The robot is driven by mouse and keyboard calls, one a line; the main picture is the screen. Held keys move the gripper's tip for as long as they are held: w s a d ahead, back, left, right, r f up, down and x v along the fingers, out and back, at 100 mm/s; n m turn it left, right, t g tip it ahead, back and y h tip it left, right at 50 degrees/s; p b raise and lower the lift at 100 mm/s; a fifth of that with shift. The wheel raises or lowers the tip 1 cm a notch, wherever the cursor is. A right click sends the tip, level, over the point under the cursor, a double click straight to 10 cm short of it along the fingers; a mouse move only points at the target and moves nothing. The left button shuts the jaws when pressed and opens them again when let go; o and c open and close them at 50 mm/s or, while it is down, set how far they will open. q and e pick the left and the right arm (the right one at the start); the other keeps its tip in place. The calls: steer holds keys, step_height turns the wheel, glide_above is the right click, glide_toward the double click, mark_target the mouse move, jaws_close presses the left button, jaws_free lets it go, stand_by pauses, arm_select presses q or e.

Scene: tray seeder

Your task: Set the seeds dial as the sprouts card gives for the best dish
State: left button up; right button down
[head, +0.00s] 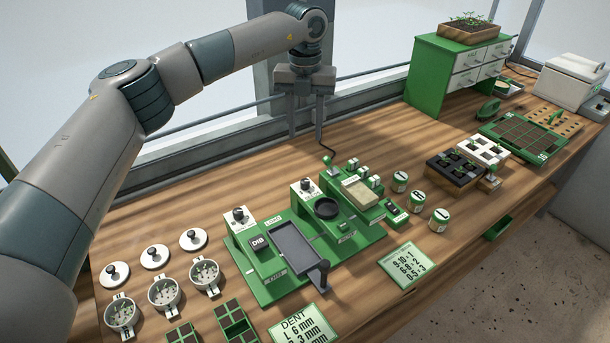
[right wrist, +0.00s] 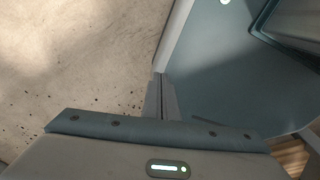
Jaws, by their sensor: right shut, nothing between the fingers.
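A green seeder machine (head: 258,292) stands on the wooden bench. It has two white dial plates with dark knobs, a left dial (head: 238,215) and a right dial (head: 305,188); I cannot read which is the seeds dial. A card with number ranges (head: 411,266) lies to its right. Three white dishes with small sprouts, left (head: 122,314), middle (head: 165,293) and right (head: 205,276), stand at the left, uncovered. My left gripper (head: 306,134) is open and empty, behind the machine. My right gripper (right wrist: 161,100) is shut and empty over the floor in the right wrist view.
Three lids (head: 155,257) lie behind the dishes. A DENT card (head: 304,327) is at the front. Several labelled tins (head: 418,198) and seedling trays (head: 455,171) stand to the right. A green drawer cabinet (head: 440,75) stands at the back. Bench between machine and trays is partly clear.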

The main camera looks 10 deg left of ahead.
mark_target(305, 181)
arm_select(q)
step_height(305, 181, down, 15)
steer(key=p, duration=0.6)
steer(key=shift+s+r, duration=0.1)
steer(key=shift+r, duration=0.1)
steer(key=shift+f+p, duration=0.3)
steer(key=shift+f, duration=0.4)
jaws_close()
